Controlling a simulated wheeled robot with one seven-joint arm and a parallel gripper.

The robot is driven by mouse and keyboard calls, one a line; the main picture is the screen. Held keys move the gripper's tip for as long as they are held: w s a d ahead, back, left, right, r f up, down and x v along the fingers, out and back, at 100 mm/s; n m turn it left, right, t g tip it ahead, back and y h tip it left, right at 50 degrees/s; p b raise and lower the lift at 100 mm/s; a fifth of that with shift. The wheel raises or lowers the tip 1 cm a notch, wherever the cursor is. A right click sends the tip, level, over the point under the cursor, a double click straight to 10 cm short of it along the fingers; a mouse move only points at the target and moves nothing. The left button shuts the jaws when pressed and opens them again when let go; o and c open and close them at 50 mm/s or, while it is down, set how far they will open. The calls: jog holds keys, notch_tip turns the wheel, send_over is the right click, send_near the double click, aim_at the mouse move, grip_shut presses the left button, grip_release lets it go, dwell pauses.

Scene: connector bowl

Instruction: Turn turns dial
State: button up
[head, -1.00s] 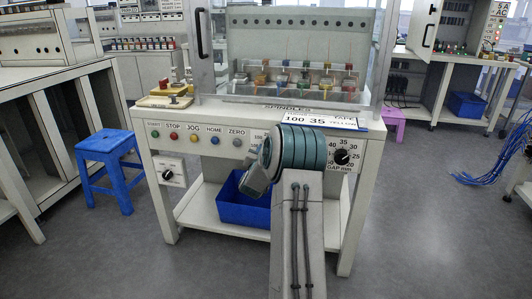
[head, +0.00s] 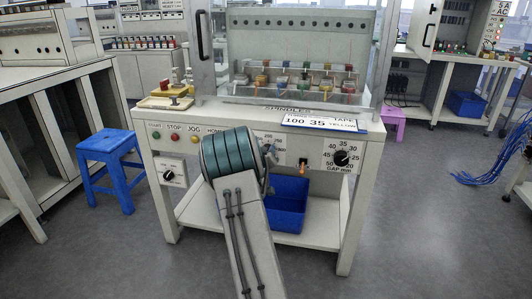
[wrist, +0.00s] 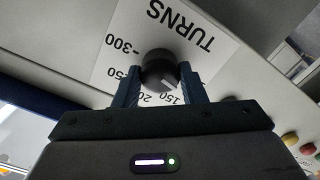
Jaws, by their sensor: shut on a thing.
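The turns dial is a round black knob (wrist: 159,70) with a pale pointer line, on a white scale plate (wrist: 120,35) marked TURNS with numbers such as 300 and 150. In the wrist view my gripper (wrist: 160,82) has one finger on each side of the knob, closed on it. The line on the knob lies toward the lower right, on the side of the 150. In the head view the dial is mostly hidden behind my arm, with part of its plate (head: 270,136) showing.
A gap dial (head: 341,158) sits right on the same panel. Push buttons (head: 174,136) lie left on it, with another small black knob (head: 168,175) below. A sign (head: 322,122) stands above. A blue bin (head: 287,205) is underneath, and a blue stool (head: 104,165) stands left.

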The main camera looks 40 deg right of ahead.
jog(key=shift+n, duration=0.9)
jog(key=shift+f, duration=0.1)
jog(key=o, duration=1)
jog(key=p+v, duration=0.2)
jog(key=v, duration=1.2)
jog(key=shift+w+p, duration=0.1)
jog(key=shift+p, duration=0.3)
